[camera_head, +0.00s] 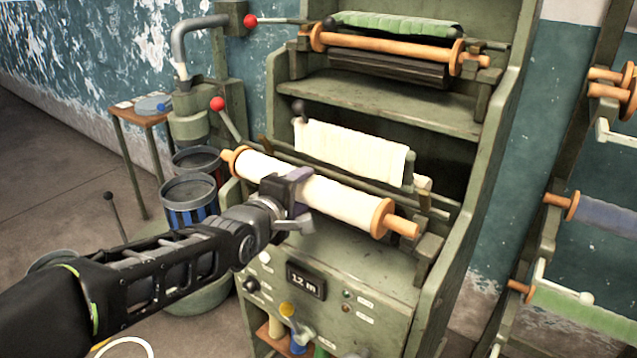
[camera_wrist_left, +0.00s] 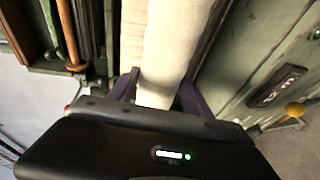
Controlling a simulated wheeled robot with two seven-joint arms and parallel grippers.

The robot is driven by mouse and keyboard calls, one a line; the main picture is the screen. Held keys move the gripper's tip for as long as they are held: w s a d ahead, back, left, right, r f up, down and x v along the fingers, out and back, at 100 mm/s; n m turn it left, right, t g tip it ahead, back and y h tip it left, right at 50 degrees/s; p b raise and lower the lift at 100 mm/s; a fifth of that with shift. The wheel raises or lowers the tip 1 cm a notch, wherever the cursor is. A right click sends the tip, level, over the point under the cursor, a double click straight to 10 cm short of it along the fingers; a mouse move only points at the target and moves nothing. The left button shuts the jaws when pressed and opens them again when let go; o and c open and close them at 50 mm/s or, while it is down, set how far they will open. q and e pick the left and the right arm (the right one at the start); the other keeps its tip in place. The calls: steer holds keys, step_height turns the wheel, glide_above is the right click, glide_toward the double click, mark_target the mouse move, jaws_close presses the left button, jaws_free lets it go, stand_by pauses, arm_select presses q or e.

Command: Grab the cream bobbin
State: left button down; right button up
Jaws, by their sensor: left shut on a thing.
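The cream bobbin (camera_head: 340,198) is a long roll of cream cloth with orange wooden flanges and end pegs. It lies across the front of the green machine, tilted down to the right in the head view. My left gripper (camera_head: 290,198) is shut on the roll near its middle, and its fingers hide part of the cloth. In the left wrist view the cream roll (camera_wrist_left: 165,60) runs up between the two fingers of my left gripper (camera_wrist_left: 158,92). My right gripper is in neither view.
The green machine (camera_head: 390,285) has a "12 m" display (camera_head: 305,281) below the roll. A cream cloth (camera_head: 350,150) hangs behind it. A green roll (camera_head: 395,25) sits above. Metal buckets (camera_head: 190,200) stand left. A rack with other bobbins (camera_head: 605,215) stands right.

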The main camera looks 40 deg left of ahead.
arm_select(q)
steer(key=s+b, duration=0.2)
steer(key=s, duration=0.9)
steer(key=shift+s, duration=0.4)
steer(key=shift+d+r, duration=0.1)
